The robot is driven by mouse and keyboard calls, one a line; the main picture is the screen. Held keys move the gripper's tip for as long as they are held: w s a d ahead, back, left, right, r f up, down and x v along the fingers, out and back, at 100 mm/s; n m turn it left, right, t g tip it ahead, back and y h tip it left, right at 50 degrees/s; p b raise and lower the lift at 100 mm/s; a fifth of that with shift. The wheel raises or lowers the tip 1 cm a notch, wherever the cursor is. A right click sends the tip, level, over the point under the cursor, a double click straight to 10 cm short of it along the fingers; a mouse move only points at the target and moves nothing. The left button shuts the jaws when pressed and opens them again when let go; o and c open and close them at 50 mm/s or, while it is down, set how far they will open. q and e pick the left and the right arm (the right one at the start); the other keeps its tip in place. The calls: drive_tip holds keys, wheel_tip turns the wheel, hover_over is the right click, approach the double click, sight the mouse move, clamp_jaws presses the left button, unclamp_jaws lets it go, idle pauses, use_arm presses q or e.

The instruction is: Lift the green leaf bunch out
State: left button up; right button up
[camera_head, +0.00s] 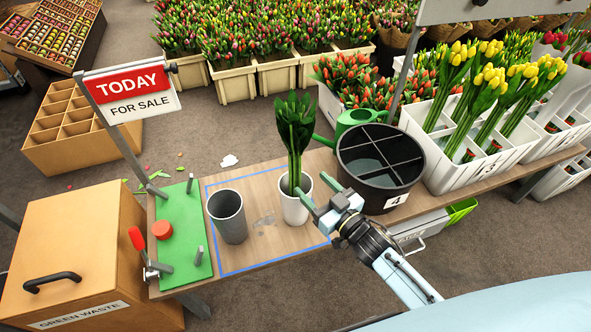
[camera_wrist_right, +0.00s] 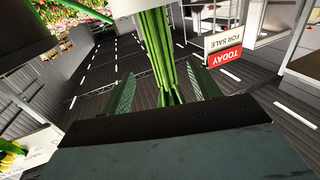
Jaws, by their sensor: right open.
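The green leaf bunch (camera_head: 295,135) stands upright in a white pot (camera_head: 295,207) on the wooden table, its broad leaves high above the rim. My right gripper (camera_head: 319,192) is beside the pot's right side, its fingers pointing toward the stems near the rim. In the right wrist view, the green stems (camera_wrist_right: 157,45) run up between the two green fingers of the open gripper (camera_wrist_right: 160,70). I cannot tell whether either finger touches them. My left gripper is not in view.
A grey pot (camera_head: 228,217) stands left of the white pot inside a blue outline. A black divided bucket (camera_head: 380,155) stands close on the right, with a green watering can (camera_head: 357,117) behind. A green board (camera_head: 184,240) with pegs and a red-handled tool lies left.

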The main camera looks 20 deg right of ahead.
sight(300, 173)
drive_tip(key=x, duration=0.3)
drive_tip(key=shift+w+b, duration=0.15)
drive_tip(key=shift+b, duration=0.2)
drive_tip(key=b+x, duration=0.1)
drive_tip(key=x, duration=0.3)
drive_tip(key=shift+f+b, duration=0.15)
drive_tip(key=shift+b, duration=0.15)
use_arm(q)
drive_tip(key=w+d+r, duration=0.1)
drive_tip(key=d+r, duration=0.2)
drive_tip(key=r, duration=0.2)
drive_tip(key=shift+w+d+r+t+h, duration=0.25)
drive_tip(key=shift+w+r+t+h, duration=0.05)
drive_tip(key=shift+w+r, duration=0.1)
use_arm(e)
drive_tip(key=shift+w+a, duration=0.2)
drive_tip(key=shift+w, duration=0.1)
drive_tip(key=c, duration=1.2)
drive_tip(key=shift+o, duration=0.2)
